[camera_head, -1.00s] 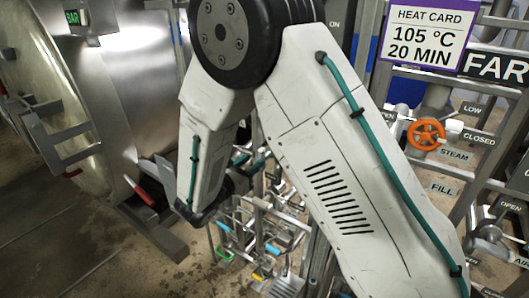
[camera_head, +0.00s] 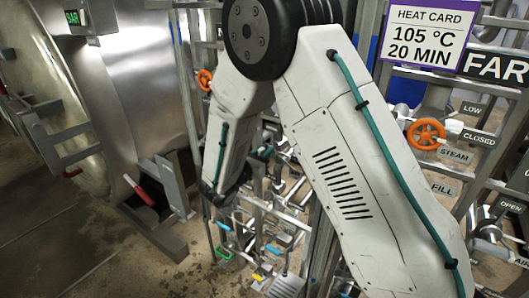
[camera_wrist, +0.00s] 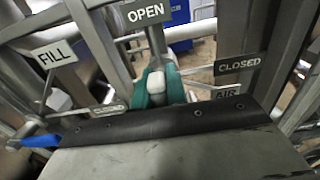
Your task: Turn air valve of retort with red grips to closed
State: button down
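In the wrist view, a grey valve lever (camera_wrist: 156,43) stands between the OPEN sign (camera_wrist: 146,12) above and the CLOSED sign (camera_wrist: 237,64) to the right. It points up toward OPEN. The AIR sign (camera_wrist: 227,92) is at lower right. The teal fingers of my gripper (camera_wrist: 158,88) are around a pale block in line with the lever. Whether they press on it cannot be told. In the head view, my arm hides most of this valve area. The retort (camera_head: 125,80) at left has a red grip (camera_head: 140,191).
A FILL sign (camera_wrist: 54,54) and metal posts crowd the wrist view. In the head view, pipework stands beyond my arm. One orange handwheel (camera_head: 426,134) is near the STEAM sign at right, another (camera_head: 205,80) at left of my arm. The floor at lower left is clear.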

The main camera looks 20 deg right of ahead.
jog(key=shift+m, duration=0.3)
jog(key=m, duration=0.4)
jog(key=s+m, duration=0.1)
jog(key=m, duration=0.3)
jog(key=d+f+m, duration=0.1)
jog(key=m, duration=0.3)
jog(key=shift+s+f+m, duration=0.1)
jog(key=shift+s+m, duration=0.15)
jog(key=shift+m, duration=0.05)
jog(key=m, duration=0.2)
jog(key=f+m, duration=0.1)
jog(key=m, duration=0.1)
jog(key=shift+s+d+m, duration=0.1)
jog(key=shift+m, duration=0.2)
dwell(0.4)
jog(key=c, duration=1.4)
grip_release()
